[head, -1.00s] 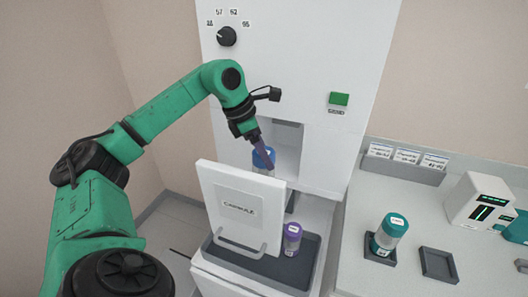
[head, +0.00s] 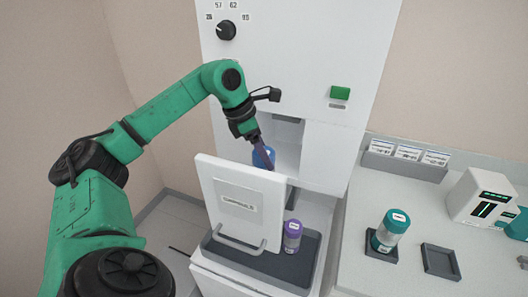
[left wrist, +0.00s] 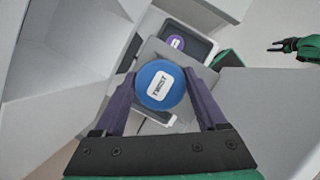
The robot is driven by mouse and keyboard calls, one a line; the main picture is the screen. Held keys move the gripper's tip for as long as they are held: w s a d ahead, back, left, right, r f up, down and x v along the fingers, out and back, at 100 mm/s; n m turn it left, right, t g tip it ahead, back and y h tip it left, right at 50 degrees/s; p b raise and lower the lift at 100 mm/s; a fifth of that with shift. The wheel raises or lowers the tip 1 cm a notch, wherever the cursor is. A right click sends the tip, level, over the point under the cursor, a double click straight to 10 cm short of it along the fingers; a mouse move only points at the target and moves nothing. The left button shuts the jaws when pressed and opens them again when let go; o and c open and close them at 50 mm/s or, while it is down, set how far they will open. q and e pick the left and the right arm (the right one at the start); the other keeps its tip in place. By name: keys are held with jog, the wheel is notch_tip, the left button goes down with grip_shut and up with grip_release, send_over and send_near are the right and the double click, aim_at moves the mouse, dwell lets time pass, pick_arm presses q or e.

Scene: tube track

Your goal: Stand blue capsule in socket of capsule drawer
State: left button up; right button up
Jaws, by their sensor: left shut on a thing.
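The blue capsule (head: 263,157) is partly hidden behind the drawer's raised front panel in the head view. Its round blue lid (left wrist: 160,86) shows from above in the left wrist view. My left gripper (head: 262,142) is shut on it, with a purple finger on each side of the lid. The capsule drawer (head: 240,208) is pulled out from the white machine. A purple-lidded capsule (head: 292,236) stands in its dark tray, to the right of the front panel. The socket under the blue capsule is hidden. My right gripper (left wrist: 275,46) shows small in the left wrist view, fingers apart.
The upright front panel stands between the head camera and the blue capsule. The machine's recess (head: 285,140) is behind it. On the right counter are a teal-lidded capsule (head: 388,232) in a dark holder, an empty square holder (head: 440,262) and a white device (head: 480,200).

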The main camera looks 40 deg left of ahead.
pick_arm(q)
jog(key=shift+f+b, duration=0.6)
jog(key=shift+f, duration=0.3)
jog(key=o, duration=1.5)
jog(key=p+v, duration=0.2)
jog(key=v, duration=1.2)
jog(key=shift+r, duration=0.25)
